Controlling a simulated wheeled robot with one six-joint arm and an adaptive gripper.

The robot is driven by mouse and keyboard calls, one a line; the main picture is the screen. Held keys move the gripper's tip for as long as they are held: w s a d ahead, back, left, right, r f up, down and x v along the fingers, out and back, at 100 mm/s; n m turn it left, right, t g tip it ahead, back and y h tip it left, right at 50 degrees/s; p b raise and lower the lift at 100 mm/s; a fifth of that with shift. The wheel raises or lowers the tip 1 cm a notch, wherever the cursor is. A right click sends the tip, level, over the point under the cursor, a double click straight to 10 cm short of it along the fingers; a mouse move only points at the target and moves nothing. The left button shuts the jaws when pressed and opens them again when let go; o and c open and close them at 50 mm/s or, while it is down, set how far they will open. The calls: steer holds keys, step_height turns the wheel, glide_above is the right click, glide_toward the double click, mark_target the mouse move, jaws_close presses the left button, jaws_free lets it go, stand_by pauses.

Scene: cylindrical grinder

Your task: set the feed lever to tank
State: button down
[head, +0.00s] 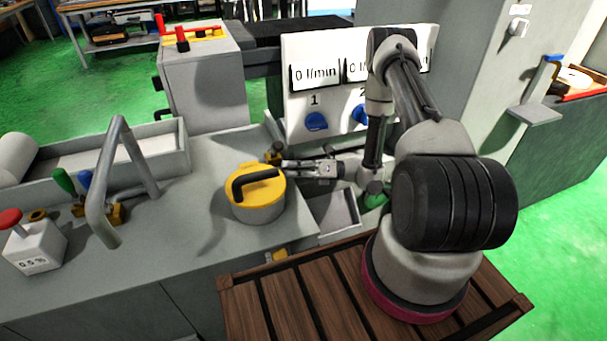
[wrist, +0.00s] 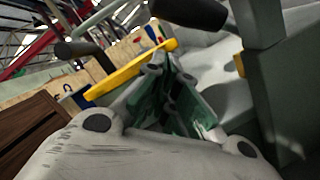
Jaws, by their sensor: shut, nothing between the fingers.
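No label reading "tank" is legible, so I cannot tell for sure which handle is the feed lever. A black bent handle (head: 256,183) lies across the yellow top of a round grey housing (head: 255,207). My gripper (head: 284,164) is shut and empty, pointing left just behind the housing, close to a small brass fitting (head: 274,156). In the wrist view the fingers (wrist: 172,100) are together in front of the yellow rim (wrist: 130,72). A black handle end (wrist: 75,48) shows beyond the rim at the left. Contact cannot be told.
A white panel (head: 300,112) with "0 l/min" displays and blue knobs (head: 316,121) stands behind the gripper. A bent grey pipe (head: 105,185), green and blue handles (head: 64,181) and a red-knobbed "0.5 %" box (head: 36,248) are at left. A wooden slatted platform (head: 300,300) is in front.

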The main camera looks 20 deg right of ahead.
mark_target(275, 150)
steer(key=shift+w+r, duration=0.9)
steer(key=shift+r, duration=0.05)
steer(key=shift+w+r+m, duration=0.3)
steer(key=shift+r+m, duration=0.4)
steer(key=shift+m, duration=0.2)
steer(key=shift+f, duration=0.1)
